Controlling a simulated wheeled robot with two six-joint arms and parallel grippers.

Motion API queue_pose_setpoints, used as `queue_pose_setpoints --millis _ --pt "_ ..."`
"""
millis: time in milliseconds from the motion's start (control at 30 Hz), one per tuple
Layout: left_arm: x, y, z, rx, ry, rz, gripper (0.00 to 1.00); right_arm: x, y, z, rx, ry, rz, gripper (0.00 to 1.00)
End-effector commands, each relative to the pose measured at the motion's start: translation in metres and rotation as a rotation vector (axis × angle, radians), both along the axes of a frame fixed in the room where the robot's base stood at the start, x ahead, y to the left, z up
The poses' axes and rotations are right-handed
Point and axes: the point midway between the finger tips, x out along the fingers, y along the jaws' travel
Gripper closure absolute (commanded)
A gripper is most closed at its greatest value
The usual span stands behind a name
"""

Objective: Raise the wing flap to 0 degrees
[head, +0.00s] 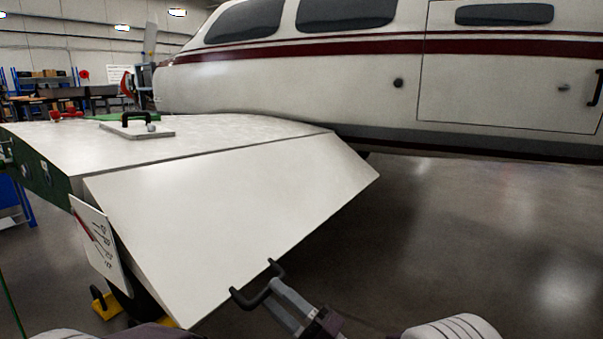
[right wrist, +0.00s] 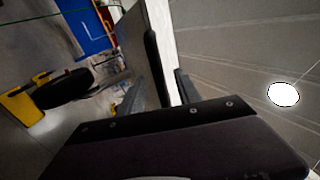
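The white wing flap (head: 230,215) slopes down from the rear edge of the wing (head: 200,137), clearly lowered. A white angle placard (head: 97,245) with dark marks and a red line stands at the flap's outer end; its numbers are too small to read surely. A black U-shaped handle (head: 252,297) sits at the flap's lower edge. My right gripper (head: 277,290) is at this handle. In the right wrist view, the handle's black bar (right wrist: 154,65) lies between the spread fingers of the gripper (right wrist: 160,88), with gaps beside it. My left gripper is out of view.
The aircraft fuselage (head: 350,75) stands behind the wing. A white plate with a black handle (head: 137,127) lies on the wing. A black wheel with yellow chocks (head: 103,303) is below the flap. The floor at right (head: 480,230) is clear.

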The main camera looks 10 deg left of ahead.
Motion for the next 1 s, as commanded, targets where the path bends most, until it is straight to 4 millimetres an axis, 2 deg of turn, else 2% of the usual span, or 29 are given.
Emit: queue_pose_setpoints --millis 200,1000 --pt "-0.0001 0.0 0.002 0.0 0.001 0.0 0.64 0.004 0.01 0.0046 0.0 0.0 0.0 0.6" --pt "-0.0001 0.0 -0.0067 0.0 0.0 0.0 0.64 0.0038 0.01 0.0036 -0.001 0.0 0.0 0.6"
